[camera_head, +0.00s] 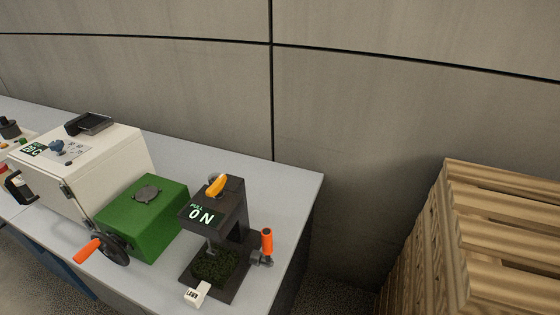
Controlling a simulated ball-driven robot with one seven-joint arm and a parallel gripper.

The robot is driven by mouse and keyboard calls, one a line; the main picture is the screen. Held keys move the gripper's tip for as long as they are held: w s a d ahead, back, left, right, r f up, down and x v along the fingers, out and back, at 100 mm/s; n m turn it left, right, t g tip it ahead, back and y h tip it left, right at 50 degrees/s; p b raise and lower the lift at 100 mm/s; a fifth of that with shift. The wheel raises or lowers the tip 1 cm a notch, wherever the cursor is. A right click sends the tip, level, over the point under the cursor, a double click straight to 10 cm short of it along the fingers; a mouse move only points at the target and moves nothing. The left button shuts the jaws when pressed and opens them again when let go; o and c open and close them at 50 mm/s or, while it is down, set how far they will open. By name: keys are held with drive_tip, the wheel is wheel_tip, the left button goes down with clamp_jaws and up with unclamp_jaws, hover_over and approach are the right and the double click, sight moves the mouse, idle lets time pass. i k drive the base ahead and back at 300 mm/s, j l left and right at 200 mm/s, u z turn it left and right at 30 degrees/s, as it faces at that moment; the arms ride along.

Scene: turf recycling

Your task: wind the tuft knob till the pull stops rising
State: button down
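A dark tester stand (237,228) stands near the right end of the grey bench. Its display (201,215) reads "PULL 0 N". A yellow-orange knob (215,186) sits on its top. A crank with an upright orange handle (267,241) sticks out at its right side. No label shows which of these is the tuft knob. A thin rod hangs under the display over a dark green turf piece (213,267) on the base. I cannot tell whether the rod grips the turf. My gripper is not in view.
A green box (142,222) with an orange-handled handwheel (113,249) stands left of the tester. A white machine (75,165) stands further left. A small white tag (197,294) is at the tester's front. Stacked wooden pallets (490,230) stand right, past a gap.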

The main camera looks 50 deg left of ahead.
sight(215, 190)
drive_tip(key=k+u, duration=0.15)
drive_tip(key=u, duration=1.4)
